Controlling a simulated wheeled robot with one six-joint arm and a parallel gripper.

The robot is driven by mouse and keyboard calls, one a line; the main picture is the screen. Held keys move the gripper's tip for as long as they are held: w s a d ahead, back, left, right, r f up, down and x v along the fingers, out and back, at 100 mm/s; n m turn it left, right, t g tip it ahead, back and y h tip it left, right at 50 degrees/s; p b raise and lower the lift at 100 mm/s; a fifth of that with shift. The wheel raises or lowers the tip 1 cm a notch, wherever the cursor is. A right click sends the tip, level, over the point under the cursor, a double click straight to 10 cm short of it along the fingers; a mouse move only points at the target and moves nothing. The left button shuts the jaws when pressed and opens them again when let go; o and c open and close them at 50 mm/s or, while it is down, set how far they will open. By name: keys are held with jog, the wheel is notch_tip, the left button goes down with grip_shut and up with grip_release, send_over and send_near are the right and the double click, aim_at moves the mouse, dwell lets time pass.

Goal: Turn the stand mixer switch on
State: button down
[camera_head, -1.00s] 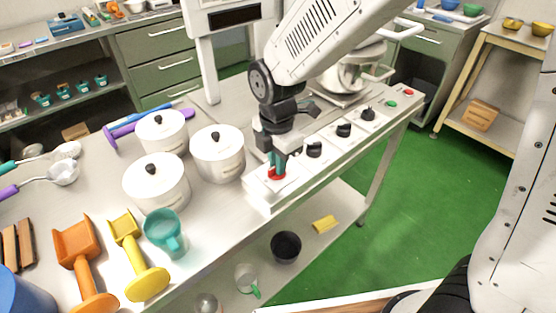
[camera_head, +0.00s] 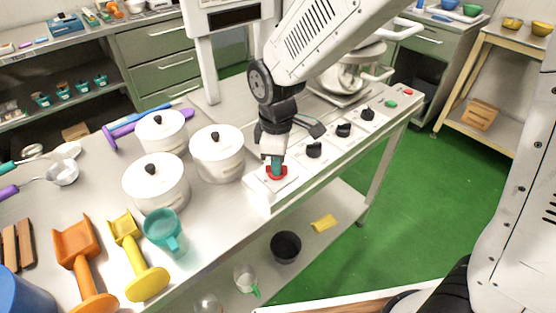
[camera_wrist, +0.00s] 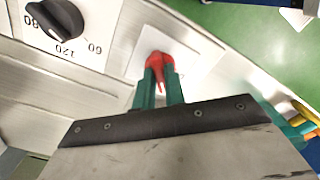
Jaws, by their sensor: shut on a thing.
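The red switch (camera_head: 277,173) sits on a white plate at the near left end of the white control panel (camera_head: 330,148) along the table's front edge. In the wrist view the red switch (camera_wrist: 160,62) stands at the tips of the green fingers, on its square white plate. My gripper (camera_head: 277,162) points down onto it, and in the wrist view my gripper (camera_wrist: 160,78) is shut on the switch. The fingers partly hide it. The stand mixer (camera_head: 350,72) with its metal bowl is at the back right, partly behind my arm.
Black knobs (camera_head: 314,150) line the panel to the right of the switch; one dial (camera_wrist: 55,18) is close in the wrist view. Lidded white pots (camera_head: 218,152) stand just left of my gripper. A teal cup (camera_head: 165,232) and scoops lie nearer the front.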

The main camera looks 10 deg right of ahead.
jog(key=m, duration=0.4)
jog(key=shift+w+a+r, duration=0.15)
jog(key=shift+w, duration=0.05)
jog(key=shift+m, duration=1.9)
jog(key=c, duration=1.5)
grip_release()
jog(key=shift+o, duration=0.2)
notch_tip(320, 180, up, 8)
jog(key=shift+f, duration=0.15)
jog(key=shift+s, duration=0.1)
